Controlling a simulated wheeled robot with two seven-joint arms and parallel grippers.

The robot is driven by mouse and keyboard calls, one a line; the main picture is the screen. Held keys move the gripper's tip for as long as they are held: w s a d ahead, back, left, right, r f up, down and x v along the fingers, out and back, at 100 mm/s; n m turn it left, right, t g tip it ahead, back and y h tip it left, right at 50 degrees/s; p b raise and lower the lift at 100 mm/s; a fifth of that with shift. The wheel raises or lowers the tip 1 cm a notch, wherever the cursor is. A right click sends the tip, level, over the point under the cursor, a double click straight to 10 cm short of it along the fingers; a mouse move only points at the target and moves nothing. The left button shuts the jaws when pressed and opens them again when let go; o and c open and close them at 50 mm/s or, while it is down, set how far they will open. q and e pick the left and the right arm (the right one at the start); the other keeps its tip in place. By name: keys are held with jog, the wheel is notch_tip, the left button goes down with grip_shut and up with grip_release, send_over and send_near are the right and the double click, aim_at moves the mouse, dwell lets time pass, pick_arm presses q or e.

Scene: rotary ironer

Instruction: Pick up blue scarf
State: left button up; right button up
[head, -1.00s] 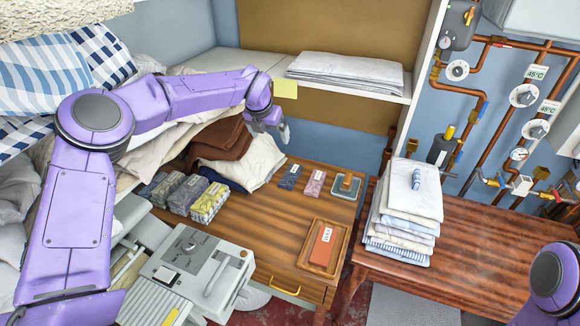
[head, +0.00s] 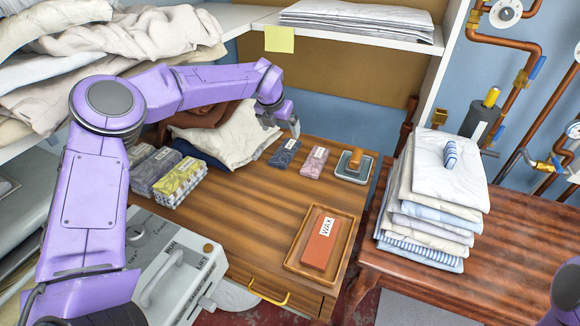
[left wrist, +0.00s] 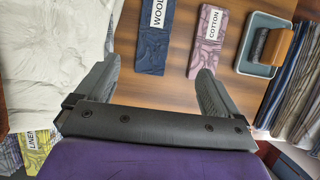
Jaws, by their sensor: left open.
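The blue scarf (head: 284,153) is a small dark blue folded cloth with a white label, lying flat on the wooden table. In the left wrist view the blue scarf (left wrist: 155,42) has a label reading WOOL and lies ahead of the fingers, roughly between their lines. My left gripper (head: 283,122) is open and empty, above and behind the scarf in the head view. Both spread fingers of the left gripper (left wrist: 158,72) show in the wrist view, apart from the scarf. My right gripper is out of view.
A pink folded cloth (head: 314,162) labelled COTTON lies just right of the scarf, then a tray with a brush (head: 354,166). Cream cloth (head: 225,140) is heaped at left, near several folded bundles (head: 180,182). A wax tray (head: 290,262) sits in front; bare wood lies between.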

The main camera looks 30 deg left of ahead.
aim_at(284, 153)
pick_arm(q)
jog(key=x, duration=0.4)
jog(key=p+x, duration=0.1)
jog(key=x, duration=0.2)
jog(key=s+a+x, duration=0.1)
jog(key=x, duration=0.3)
jog(key=shift+f+p, duration=0.4)
jog(key=shift+f, duration=0.1)
jog(key=shift+w+f, duration=0.25)
jog(key=shift+f, duration=0.15)
jog(key=c, duration=1.1)
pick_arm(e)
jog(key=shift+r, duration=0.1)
